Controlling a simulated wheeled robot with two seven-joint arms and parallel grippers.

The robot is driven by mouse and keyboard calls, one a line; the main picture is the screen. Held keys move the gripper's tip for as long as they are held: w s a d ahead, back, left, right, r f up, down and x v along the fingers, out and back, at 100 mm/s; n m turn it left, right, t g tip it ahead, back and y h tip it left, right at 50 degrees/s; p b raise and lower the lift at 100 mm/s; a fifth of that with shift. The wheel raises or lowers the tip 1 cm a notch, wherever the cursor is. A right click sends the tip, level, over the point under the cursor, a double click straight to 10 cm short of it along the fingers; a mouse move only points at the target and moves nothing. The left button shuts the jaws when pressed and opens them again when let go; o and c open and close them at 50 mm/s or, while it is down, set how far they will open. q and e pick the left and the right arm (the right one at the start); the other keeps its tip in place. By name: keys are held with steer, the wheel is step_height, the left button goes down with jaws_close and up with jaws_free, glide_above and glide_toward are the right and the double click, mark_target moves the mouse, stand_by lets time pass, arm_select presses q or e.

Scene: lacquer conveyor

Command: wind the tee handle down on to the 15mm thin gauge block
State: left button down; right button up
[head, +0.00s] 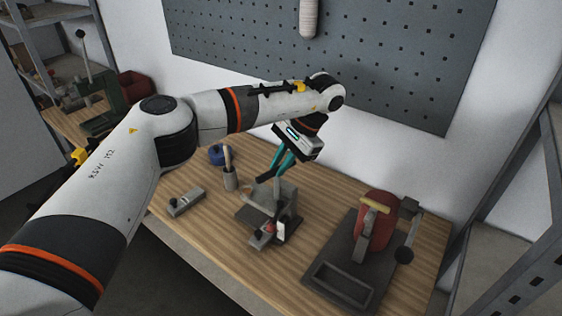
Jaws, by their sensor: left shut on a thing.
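My left gripper (276,172) reaches in from above, its teal fingers pointing down over a grey metal fixture (284,192) on the wooden bench. It is shut on a small dark bar at the top of the fixture, which looks like the tee handle (265,177); the fingers partly hide it. The fixture stands on a dark base, with a red part and a white tag at its front. I cannot make out the 15mm thin gauge block or whether anything touches it. My right gripper is not in view.
A small grey block with a dark knob (186,202) lies left on the bench (215,250). A cup with a wooden-handled tool (230,178) and a blue round thing (217,154) stand behind. A red machine (379,222) on a dark plate stands right. A pegboard (400,60) is behind.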

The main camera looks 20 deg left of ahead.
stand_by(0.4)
arm_select(q)
steer(key=c, duration=1.4)
jaws_free()
steer(key=shift+o, duration=0.2)
